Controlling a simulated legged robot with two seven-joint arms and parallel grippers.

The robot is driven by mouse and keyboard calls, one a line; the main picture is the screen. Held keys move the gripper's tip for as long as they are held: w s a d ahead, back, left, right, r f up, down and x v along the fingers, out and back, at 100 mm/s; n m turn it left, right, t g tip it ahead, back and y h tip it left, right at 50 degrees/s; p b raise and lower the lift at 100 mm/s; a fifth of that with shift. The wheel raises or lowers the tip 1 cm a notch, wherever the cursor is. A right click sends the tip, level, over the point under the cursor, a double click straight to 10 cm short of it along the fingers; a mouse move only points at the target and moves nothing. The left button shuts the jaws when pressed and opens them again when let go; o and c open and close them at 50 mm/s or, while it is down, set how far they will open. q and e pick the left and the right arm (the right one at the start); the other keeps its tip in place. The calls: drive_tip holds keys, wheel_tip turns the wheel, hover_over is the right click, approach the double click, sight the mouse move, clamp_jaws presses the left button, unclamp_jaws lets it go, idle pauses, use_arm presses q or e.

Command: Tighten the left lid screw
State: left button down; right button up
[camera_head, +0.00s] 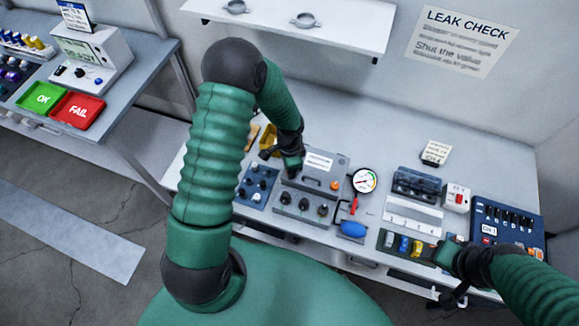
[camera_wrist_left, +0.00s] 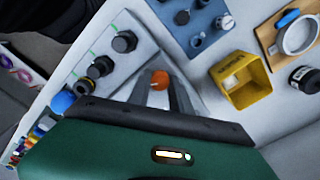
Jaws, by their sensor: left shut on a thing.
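A grey box with a lid (camera_head: 325,166) stands on the bench, with a row of black knobs (camera_head: 304,204) along its front. The right lid screw (camera_head: 335,185) is an orange knob at the right of the lid. My left gripper (camera_head: 291,172) points down at the lid's left side and covers that spot in the head view. In the left wrist view the left lid screw (camera_wrist_left: 160,80), an orange knob with a pale mark, sits between the two grey fingers of my left gripper (camera_wrist_left: 161,92), which are shut on it. My right gripper (camera_head: 440,254) is beside the coloured parts at right; its fingers are unclear.
A blue panel with knobs (camera_head: 258,186) is left of the box. A yellow bin (camera_wrist_left: 240,82) lies behind. A round gauge (camera_head: 364,180) and a blue bulb (camera_head: 353,229) stand close at right. A tray of coloured parts (camera_head: 388,240) is near the front edge.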

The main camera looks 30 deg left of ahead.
use_arm(q)
drive_tip(key=m+p, duration=0.1)
drive_tip(key=m, duration=0.2)
drive_tip(key=m+p, duration=0.1)
drive_tip(key=m, duration=0.2)
drive_tip(key=shift+w+r+m, duration=0.15)
drive_tip(key=shift+w+m, duration=0.05)
drive_tip(key=shift+m, duration=0.1)
drive_tip(key=m+p, duration=0.2)
drive_tip(key=m, duration=0.3)
idle(0.4)
drive_tip(key=c, duration=1.2)
unclamp_jaws()
drive_tip(key=shift+f, duration=0.2)
drive_tip(key=shift+o, duration=0.2)
drive_tip(key=shift+r, duration=0.1)
wheel_tip(320, 180, up, 17)
drive_tip(key=shift+f, duration=0.2)
